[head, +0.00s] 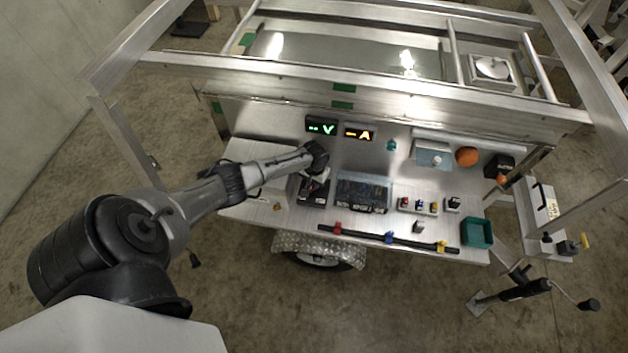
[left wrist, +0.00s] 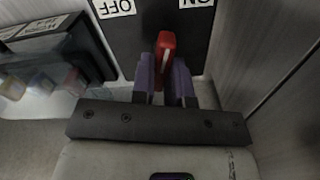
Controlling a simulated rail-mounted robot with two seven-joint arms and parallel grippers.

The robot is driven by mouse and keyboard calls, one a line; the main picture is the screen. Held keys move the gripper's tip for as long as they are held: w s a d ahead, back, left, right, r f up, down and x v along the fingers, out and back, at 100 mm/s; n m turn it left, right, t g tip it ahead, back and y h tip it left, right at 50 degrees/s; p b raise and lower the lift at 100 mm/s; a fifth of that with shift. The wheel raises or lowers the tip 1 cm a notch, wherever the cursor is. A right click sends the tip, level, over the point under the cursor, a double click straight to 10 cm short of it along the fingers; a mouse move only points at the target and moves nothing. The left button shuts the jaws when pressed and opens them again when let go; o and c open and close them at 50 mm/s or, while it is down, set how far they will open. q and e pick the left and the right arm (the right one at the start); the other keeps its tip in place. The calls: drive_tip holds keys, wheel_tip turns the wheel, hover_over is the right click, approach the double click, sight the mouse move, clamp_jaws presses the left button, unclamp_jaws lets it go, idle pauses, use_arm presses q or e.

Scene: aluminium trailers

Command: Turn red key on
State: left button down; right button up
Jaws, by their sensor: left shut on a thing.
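The red key (left wrist: 166,44) stands on a black switch panel (left wrist: 140,36) in the left wrist view. White OFF and ON labels, upside down in the picture, lie at the panel's top, OFF to the left and ON to the right. The key points roughly up the picture between them. My left gripper (left wrist: 165,68) is shut on the key, with a purple-grey finger on each side. In the head view my left gripper (head: 318,178) is over the black box (head: 313,198) on the trailer's shelf, and the arm hides much of it. My right gripper is not in view.
A clear-lidded case (head: 363,190) stands just right of the black box. Lit V and A displays (head: 321,126) are on the wall behind. Further right are small coloured parts, an orange ball (head: 467,157) and a green bin (head: 477,233). A dark bar (head: 385,238) lies along the front.

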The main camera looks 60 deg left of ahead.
use_arm(q)
drive_tip(key=m, duration=0.3)
drive_tip(key=shift+m, duration=0.4)
drive_tip(key=shift+d+m, duration=0.1)
drive_tip(key=shift+m, duration=0.7)
drive_tip(key=c, duration=1.1)
unclamp_jaws()
drive_tip(key=shift+r, duration=0.1)
